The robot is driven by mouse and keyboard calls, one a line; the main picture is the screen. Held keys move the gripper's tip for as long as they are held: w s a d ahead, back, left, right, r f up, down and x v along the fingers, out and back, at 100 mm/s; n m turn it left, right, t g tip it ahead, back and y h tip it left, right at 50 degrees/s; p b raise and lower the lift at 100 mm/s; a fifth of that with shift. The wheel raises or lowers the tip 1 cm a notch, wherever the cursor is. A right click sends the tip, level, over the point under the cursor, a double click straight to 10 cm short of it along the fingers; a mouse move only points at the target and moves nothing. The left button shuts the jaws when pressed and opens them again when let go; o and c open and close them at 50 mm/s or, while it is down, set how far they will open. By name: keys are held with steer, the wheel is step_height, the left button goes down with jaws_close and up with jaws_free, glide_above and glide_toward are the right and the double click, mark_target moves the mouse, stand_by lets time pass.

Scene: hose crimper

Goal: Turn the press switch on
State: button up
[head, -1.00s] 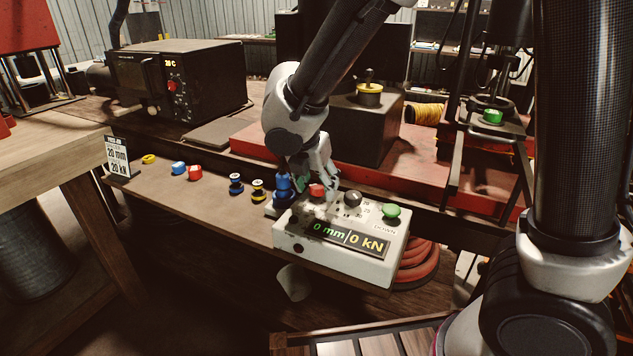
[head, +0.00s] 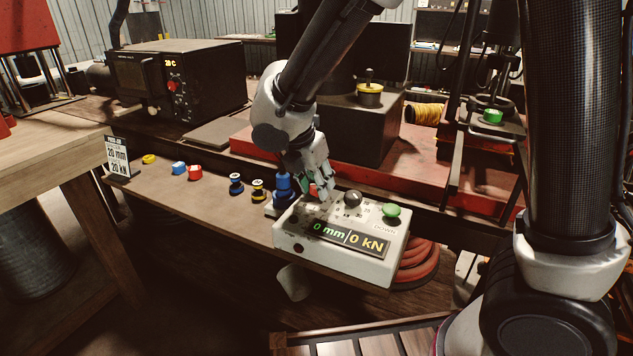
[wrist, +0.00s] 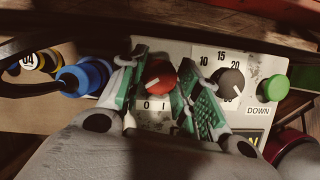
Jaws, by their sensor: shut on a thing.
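The press control box (head: 340,232) is a white box on the bench, with a lit display (head: 347,238) reading 0 mm and 0 kN. Its red switch knob (wrist: 157,79) sits above the marks 0 and I in the wrist view; a small pale mark shows on the knob's lower left. My gripper (wrist: 160,100) has its green-padded fingers on either side of this knob, shut on it. In the head view my gripper (head: 322,188) hides most of the knob.
A black dial (wrist: 229,82) and a green DOWN button (wrist: 273,87) are just right of my gripper. A blue bottle-like thing (head: 283,187) stands close on the left. Small coloured fittings (head: 195,173) lie further left. The red press base (head: 250,138) is behind.

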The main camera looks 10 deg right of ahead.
steer(key=m, duration=0.2)
steer(key=m+g+h, duration=0.1)
steer(key=m, duration=0.1)
steer(key=shift+w+a+m+g, duration=0.1)
steer(key=shift+w+m+g, duration=0.05)
steer(key=shift+m+g, duration=0.15)
steer(key=m+g, duration=0.1)
steer(key=m, duration=0.2)
steer(key=shift+w+m, duration=0.1)
steer(key=shift+m, duration=0.3)
steer(key=m+g, duration=0.2)
steer(key=m, duration=0.2)
steer(key=shift+w, duration=0.1)
steer(key=shift+m+g, duration=0.6)
steer(key=shift+m, duration=1.1)
steer(key=shift+y, duration=0.3)
steer(key=o, duration=1)
steer(key=v, duration=1.2)
